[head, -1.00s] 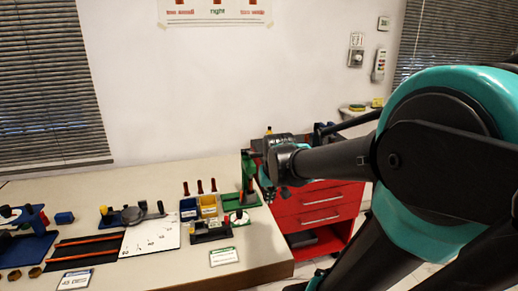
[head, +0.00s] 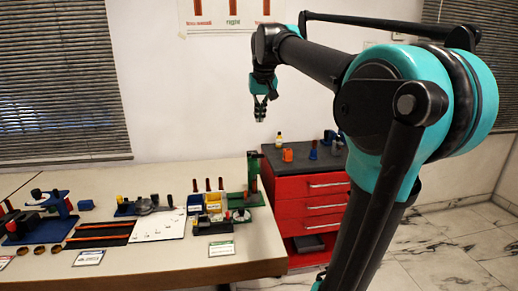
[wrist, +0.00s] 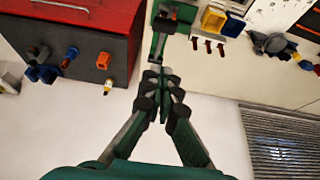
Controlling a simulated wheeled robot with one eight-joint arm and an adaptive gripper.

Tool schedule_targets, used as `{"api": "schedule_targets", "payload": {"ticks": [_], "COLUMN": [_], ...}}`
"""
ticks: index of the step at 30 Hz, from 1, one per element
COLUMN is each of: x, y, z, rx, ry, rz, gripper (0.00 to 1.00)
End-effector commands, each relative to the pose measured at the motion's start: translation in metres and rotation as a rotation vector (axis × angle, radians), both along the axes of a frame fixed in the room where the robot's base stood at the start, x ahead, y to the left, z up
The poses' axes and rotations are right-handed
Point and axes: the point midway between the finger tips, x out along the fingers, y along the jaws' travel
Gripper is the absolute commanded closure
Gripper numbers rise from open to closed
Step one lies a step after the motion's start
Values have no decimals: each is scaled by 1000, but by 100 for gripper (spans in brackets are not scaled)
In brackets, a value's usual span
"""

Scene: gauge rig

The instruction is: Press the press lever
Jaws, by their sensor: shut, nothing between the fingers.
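A green upright stand (head: 252,168) on a green base rises at the right end of the bench; it looks like the press. A dark red-brown bar (head: 254,184) shows on it, likely the lever. In the wrist view the green stand (wrist: 158,48) lies just beyond my fingertips, with an orange-red bar (wrist: 165,20) near the top edge. My gripper (head: 260,116) hangs fingers down, high above the stand. In the wrist view my gripper's fingertips (wrist: 163,74) are together and empty. They appear apart from the stand, with a gap in height.
A red drawer cabinet (head: 312,205) with small items on its dark top stands right of the bench. Yellow (head: 213,201) and blue (head: 195,202) bins sit left of the stand. A blue fixture (head: 40,222) is at the far left. The air around my gripper is clear.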

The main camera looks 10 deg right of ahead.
Motion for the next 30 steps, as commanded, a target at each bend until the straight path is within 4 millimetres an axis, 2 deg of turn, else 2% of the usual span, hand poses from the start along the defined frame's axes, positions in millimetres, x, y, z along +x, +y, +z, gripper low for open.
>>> {"api": "schedule_targets", "payload": {"ticks": [8, 14, 27, 30], "x": [0, 7, 42, 38], "y": [0, 0, 0, 0], "z": [-1, -15, -91, -106], "rx": [0, 0, 0, 0], "ry": [0, 0, 0, 0], "rz": [0, 0, 1, 1], "gripper": [100, 100, 100, 100]}}
